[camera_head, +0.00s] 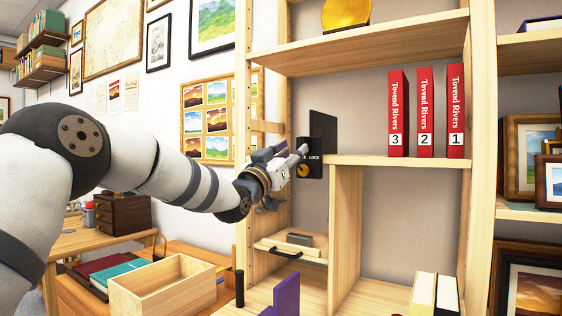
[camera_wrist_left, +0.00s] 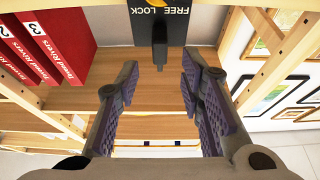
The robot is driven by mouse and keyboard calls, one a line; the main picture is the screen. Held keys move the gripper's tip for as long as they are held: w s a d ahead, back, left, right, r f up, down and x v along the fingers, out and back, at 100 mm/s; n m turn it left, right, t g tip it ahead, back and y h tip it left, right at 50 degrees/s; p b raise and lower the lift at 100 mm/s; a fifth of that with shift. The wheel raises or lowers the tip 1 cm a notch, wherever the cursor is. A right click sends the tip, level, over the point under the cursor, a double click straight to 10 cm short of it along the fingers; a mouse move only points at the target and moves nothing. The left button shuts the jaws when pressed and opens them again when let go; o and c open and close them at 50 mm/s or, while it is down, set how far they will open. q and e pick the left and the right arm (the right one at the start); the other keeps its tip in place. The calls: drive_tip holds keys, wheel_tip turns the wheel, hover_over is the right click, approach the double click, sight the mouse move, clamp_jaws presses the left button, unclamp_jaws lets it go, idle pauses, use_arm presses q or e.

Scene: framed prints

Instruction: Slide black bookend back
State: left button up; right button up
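The black bookend (camera_head: 323,132) stands upright at the left end of the middle shelf. Its front carries a black plate (camera_head: 313,170) marked "LOCK", with a round orange part. In the left wrist view the plate (camera_wrist_left: 176,28) reads "FREE LOCK", and a short dark lever (camera_wrist_left: 160,52) sticks out from it. My left gripper (camera_head: 296,160) is in front of the plate. In the left wrist view my left gripper (camera_wrist_left: 162,72) is open, its fingers on either side of the lever with gaps visible. My right gripper is not in view.
Three red binders (camera_head: 425,112) stand on the same shelf to the right, with bare shelf between. A wooden upright (camera_head: 243,120) is left of the bookend.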

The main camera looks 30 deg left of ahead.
use_arm(q)
drive_tip(key=v, duration=0.6)
drive_tip(key=shift+s, duration=0.25)
drive_tip(key=shift+f, duration=0.1)
